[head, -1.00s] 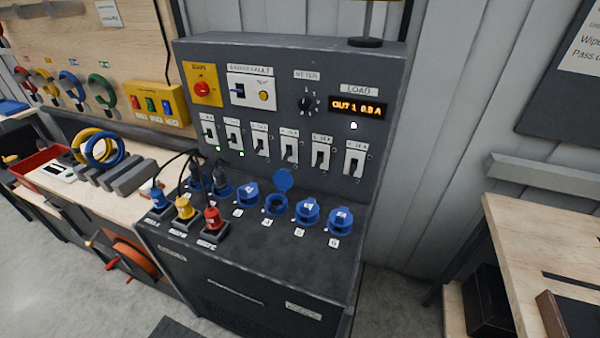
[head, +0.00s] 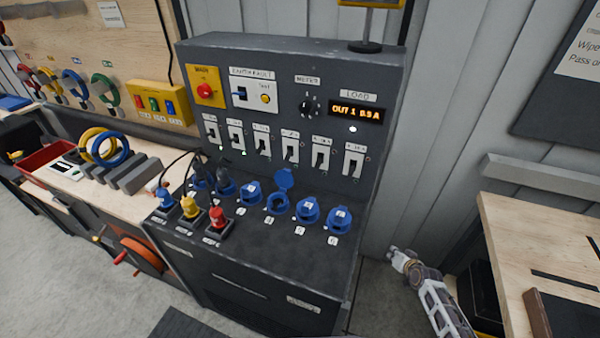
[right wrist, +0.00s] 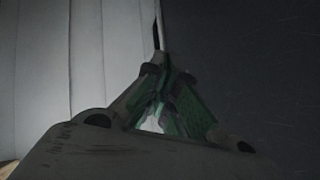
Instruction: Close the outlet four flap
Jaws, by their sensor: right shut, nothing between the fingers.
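Outlet four (head: 277,205) is a round blue socket on the sloping top of the dark grey power cabinet. Its round blue flap (head: 285,179) stands raised behind the socket, so it is open. The lids of outlets three (head: 250,192), five (head: 308,211) and six (head: 339,219) look down. My right gripper (head: 393,252) is at the right of the cabinet, apart from the flap and to its lower right. In the right wrist view, the right gripper's fingers (right wrist: 157,42) are together and empty, with a dark surface to their right. My left gripper is not in view.
Black plugs with cables fill two outlets left of outlet three. Blue, yellow (head: 190,206) and red (head: 218,218) plugs stand in front. The upright panel (head: 345,70) with switches rises behind. A wooden bench (head: 530,225) stands at the right, with a gap before the cabinet.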

